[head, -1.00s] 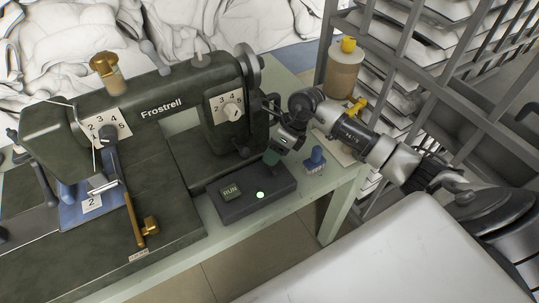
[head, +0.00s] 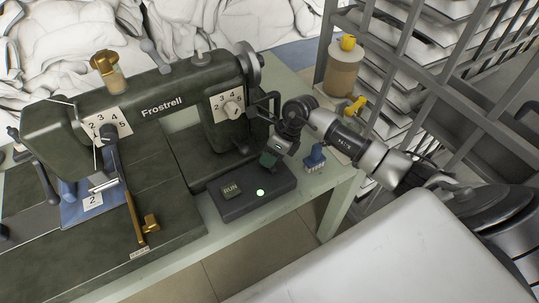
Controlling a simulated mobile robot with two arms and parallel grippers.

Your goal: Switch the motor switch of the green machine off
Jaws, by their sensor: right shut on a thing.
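The dark green Frostrell sewing machine (head: 165,107) stands on the pale green table. A dark switch box (head: 247,206) lies in front of its right end. The box has a RUN plate (head: 230,189) and a lit pale green lamp (head: 260,193). My right gripper (head: 269,154) comes in from the right, above the back right end of the box. It is shut at a small dark green piece (head: 268,160), which looks like the motor switch's handle. The fingers hide much of it, so its exact position cannot be told. My left gripper is not in view.
A blue-handled brush (head: 315,157) stands right of the box. A yellow-topped jar (head: 343,65) and a grey rack (head: 430,70) are behind my right arm. White duvets are heaped behind.

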